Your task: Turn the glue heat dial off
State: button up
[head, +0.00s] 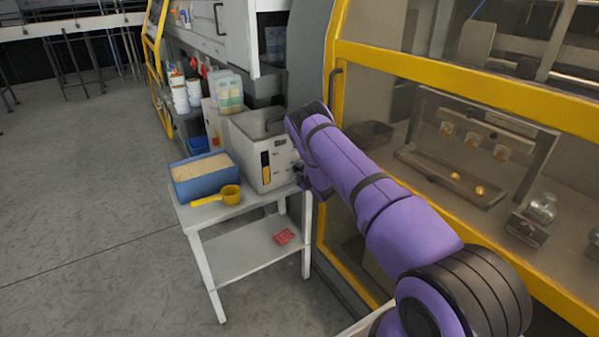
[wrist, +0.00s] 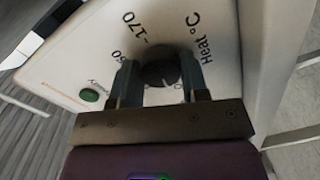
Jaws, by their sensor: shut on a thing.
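The glue heat dial is a dark round knob (wrist: 160,72) on the pale front panel of the glue unit. In the wrist view the panel carries the print "Heat °C" and "170" around the knob. My gripper (wrist: 160,85) has a finger on each side of the knob and is shut on it. Part of the scale is hidden behind the fingers. In the head view the glue unit (head: 243,150) stands on a small white table, and my purple arm hides the dial. A green button or lamp (wrist: 89,95) sits left of the dial.
A blue bin of pale granules (head: 203,176) and a yellow scoop (head: 231,194) stand left of the unit on the white table (head: 200,214). A red item (head: 284,236) lies on its lower shelf. A yellow-framed machine (head: 440,85) stands close at right. Floor at left is clear.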

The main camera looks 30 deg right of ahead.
jog(key=shift+n, duration=0.5)
dwell(0.3)
jog(key=o, duration=0.9)
jog(key=s, duration=1.1)
jog(key=shift+r, duration=0.25)
jog(key=shift+w+r, duration=0.1)
jog(key=shift+w, duration=0.05)
